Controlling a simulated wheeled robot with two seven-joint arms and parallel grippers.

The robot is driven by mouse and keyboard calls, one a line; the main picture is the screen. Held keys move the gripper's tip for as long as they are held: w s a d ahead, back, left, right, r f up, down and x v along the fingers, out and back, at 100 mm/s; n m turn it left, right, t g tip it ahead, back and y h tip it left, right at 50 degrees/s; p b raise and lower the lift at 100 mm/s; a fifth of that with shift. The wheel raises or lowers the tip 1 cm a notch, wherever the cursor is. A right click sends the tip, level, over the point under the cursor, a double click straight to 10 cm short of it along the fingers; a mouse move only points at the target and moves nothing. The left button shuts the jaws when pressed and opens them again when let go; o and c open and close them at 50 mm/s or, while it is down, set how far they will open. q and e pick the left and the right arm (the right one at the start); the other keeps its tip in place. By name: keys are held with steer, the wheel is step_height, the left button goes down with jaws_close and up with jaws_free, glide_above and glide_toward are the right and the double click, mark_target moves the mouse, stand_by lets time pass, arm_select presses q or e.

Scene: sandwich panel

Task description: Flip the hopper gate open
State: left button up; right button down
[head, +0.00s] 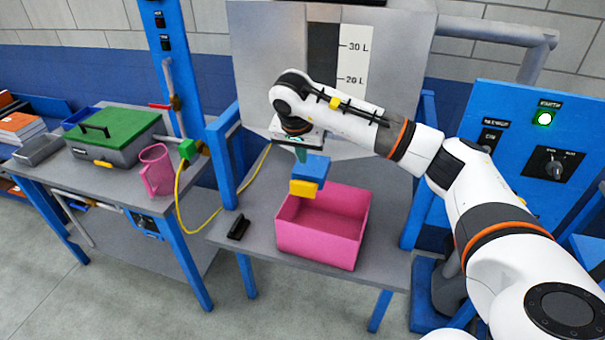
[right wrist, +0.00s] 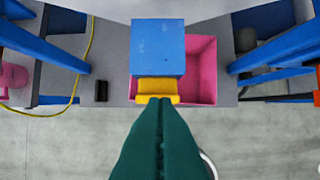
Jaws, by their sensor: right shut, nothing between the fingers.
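The grey hopper (head: 265,65) stands at the back with a dark window and a 20 L and 30 L scale. Below its outlet is a blue block (head: 311,166) with a yellow tab (head: 303,188) at its lower front, apparently the gate; the arm hides the outlet. In the right wrist view the blue block (right wrist: 158,48) and yellow tab (right wrist: 157,86) lie straight ahead. My right gripper (head: 301,155) is shut and empty, its green fingertips (right wrist: 159,100) at the tab's near edge in that view; I cannot tell if they touch. My left gripper is out of view.
A pink bin (head: 318,243) stands open under the blue block on a grey table (head: 260,262). A black handle-like piece (head: 238,227) lies left of it. A side table holds a pink mug (head: 156,170) and green-lidded box (head: 112,132). Blue posts flank the hopper.

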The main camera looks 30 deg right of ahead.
mark_target(305, 176)
steer(key=p+x, duration=0.3)
steer(key=x, duration=0.6)
steer(key=shift+w+a+p, duration=0.1)
steer(key=shift+w+p, duration=0.05)
steer(key=shift+p, duration=0.15)
steer(key=shift+w+f, duration=0.1)
steer(key=shift+f, duration=0.4)
